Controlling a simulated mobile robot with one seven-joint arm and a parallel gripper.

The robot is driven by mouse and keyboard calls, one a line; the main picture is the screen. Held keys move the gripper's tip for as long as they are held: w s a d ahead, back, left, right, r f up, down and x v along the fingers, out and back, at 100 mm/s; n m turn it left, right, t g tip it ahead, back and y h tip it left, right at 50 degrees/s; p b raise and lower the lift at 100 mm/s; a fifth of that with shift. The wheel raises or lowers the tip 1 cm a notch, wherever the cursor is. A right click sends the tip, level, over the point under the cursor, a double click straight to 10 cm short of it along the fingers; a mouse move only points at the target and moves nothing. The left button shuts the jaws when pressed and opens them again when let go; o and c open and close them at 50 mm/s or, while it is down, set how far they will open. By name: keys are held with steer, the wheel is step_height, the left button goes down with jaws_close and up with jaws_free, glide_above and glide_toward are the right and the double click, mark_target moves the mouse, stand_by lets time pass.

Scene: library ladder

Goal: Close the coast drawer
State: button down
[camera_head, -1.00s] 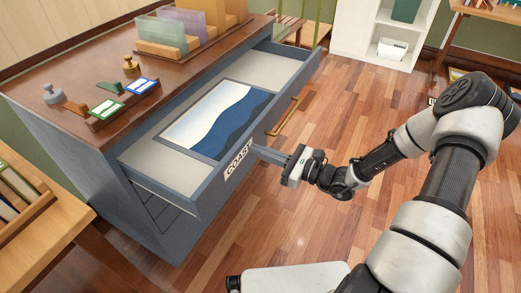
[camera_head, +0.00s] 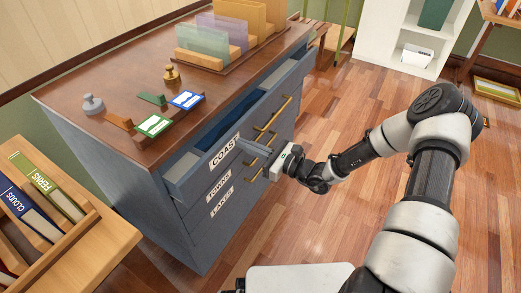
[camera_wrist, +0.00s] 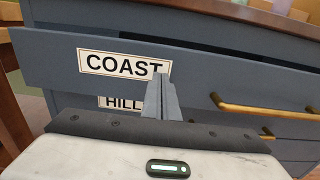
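The coast drawer (camera_head: 197,180) is the top drawer of the blue-grey cabinet and stands partly open, with a narrow strip of its inside and a dark blue sheet showing. Its COAST label (camera_wrist: 118,64) and brass handle (camera_wrist: 265,108) show in the wrist view. My gripper (camera_head: 243,146) is at the drawer's front, between label and handle. Its fingers (camera_wrist: 161,88) are together, hold nothing, and cover the label's right end. They appear to touch the front panel, but exact contact is hard to tell.
Lower drawers with labels and brass handles look shut. The cabinet top (camera_head: 130,100) carries stamps, small cards and upright dividers (camera_head: 208,60). A wooden book table (camera_head: 110,240) stands at the left front. Wood floor (camera_head: 345,105) is clear to the right of the cabinet.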

mark_target(231, 139)
steer(key=x, duration=0.5)
steer(key=shift+w+a, duration=0.15)
steer(key=shift+a, duration=0.2)
steer(key=shift+w+a+r, duration=0.1)
steer(key=shift+a+r, duration=0.05)
steer(key=shift+r, duration=0.05)
